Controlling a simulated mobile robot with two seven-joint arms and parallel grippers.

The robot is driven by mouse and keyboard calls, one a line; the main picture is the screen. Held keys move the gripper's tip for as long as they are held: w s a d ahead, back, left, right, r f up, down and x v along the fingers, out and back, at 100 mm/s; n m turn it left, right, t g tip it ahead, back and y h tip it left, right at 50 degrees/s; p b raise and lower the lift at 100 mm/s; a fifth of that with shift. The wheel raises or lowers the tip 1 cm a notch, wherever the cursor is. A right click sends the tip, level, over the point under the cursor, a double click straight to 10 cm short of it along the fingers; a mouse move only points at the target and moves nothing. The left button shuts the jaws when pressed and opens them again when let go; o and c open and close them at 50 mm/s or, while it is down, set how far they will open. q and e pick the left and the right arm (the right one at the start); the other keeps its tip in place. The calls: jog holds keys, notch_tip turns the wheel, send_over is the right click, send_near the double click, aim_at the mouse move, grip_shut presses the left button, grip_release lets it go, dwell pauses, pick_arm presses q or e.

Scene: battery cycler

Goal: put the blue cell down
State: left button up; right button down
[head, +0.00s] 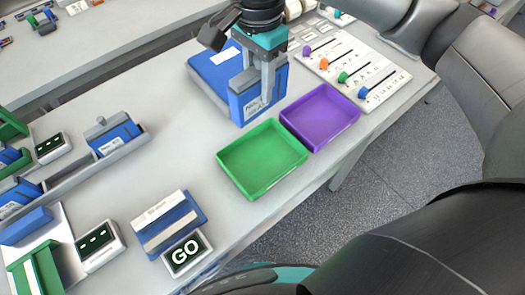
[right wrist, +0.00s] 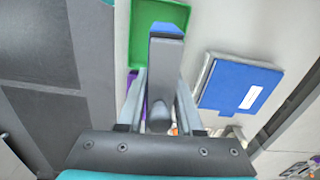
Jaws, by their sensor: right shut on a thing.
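My right gripper (head: 266,98) is shut on the blue cell (head: 246,106), a thin block with a white printed label and a grey top part. The cell is upright, just behind the green tray (head: 263,157) and left of the purple tray (head: 320,115). I cannot tell whether its lower edge touches the table. In the right wrist view the cell (right wrist: 168,58) is seen nearly edge-on between the fingers, grey with a blue far end. The fingers hide part of its face. My left gripper is not in view.
A flat blue panel with a white label (head: 205,72) lies beside the cell. Both trays look empty. A white board with coloured pegs (head: 352,65) is at the upper right. Table is clear left of the green tray.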

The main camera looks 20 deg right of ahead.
jog(key=shift+w+a+r+m, duration=0.1)
jog(key=shift+r+m, duration=0.15)
jog(key=shift+m, duration=0.05)
jog(key=shift+f, duration=0.3)
notch_tip(320, 180, down, 19)
jog(key=b, duration=0.3)
jog(key=shift+f+b, duration=0.2)
jog(key=shift+b, duration=0.1)
jog(key=c, duration=1)
grip_release()
jog(key=shift+f, duration=0.2)
jog(key=o, duration=0.4)
jog(key=shift+o, duration=0.2)
jog(key=shift+r, duration=0.15)
